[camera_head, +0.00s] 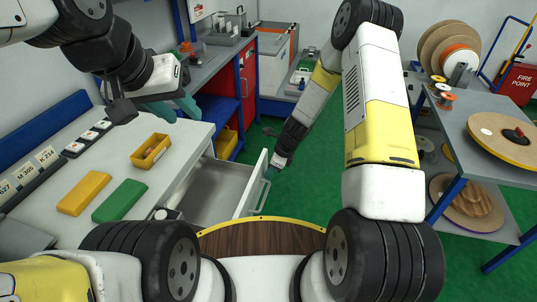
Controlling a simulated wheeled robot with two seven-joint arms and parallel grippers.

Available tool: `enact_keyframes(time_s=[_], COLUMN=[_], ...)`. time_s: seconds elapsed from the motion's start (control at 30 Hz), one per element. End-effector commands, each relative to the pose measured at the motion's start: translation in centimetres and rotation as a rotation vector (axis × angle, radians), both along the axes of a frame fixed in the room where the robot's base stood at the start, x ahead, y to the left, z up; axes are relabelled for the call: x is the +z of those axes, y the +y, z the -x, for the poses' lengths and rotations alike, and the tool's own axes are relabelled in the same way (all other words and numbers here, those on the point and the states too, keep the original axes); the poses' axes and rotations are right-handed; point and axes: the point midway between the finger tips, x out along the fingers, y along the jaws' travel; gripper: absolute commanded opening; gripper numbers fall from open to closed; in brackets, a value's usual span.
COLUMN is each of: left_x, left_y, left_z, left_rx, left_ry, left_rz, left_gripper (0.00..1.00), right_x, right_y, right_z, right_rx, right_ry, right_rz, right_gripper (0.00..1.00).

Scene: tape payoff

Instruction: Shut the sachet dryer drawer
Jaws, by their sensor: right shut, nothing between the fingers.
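The sachet dryer drawer (212,192) is pulled out from under the white worktop (128,160) on the left. Its grey tray looks empty. Its white front panel (250,187) faces right and has a handle (262,199) on its outer side. My right gripper (269,174) is shut and empty, low beside the outer face of the front panel near its far end. I cannot tell whether it touches the panel.
On the worktop lie a yellow bin (151,151), a yellow block (84,193) and a green block (119,201). A grey table with reels (506,138) stands at the right. Green floor (304,190) is clear right of the drawer.

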Motion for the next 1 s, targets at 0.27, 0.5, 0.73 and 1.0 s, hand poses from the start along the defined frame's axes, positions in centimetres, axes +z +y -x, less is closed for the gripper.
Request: enact_keyframes(time_s=[0.27, 0.5, 0.73, 1.0], left_x=[0.0, 0.0, 0.0, 0.0], left_y=[0.0, 0.0, 0.0, 0.0], left_z=[0.0, 0.0, 0.0, 0.0], left_rx=[0.0, 0.0, 0.0, 0.0], left_ry=[0.0, 0.0, 0.0, 0.0], left_rz=[0.0, 0.0, 0.0, 0.0], left_gripper=[0.36, 0.36, 0.36, 0.36], right_x=[0.0, 0.0, 0.0, 0.0], right_y=[3.4, 9.9, 15.8, 19.8], right_z=[-1.0, -3.0, -4.9, -6.3], right_rx=[0.008, 0.01, 0.01, 0.003], right_ry=[-0.002, -0.004, -0.003, -0.001], right_rz=[0.0, 0.0, 0.001, 0.0], right_gripper=[0.0, 0.0, 0.0, 0.0])
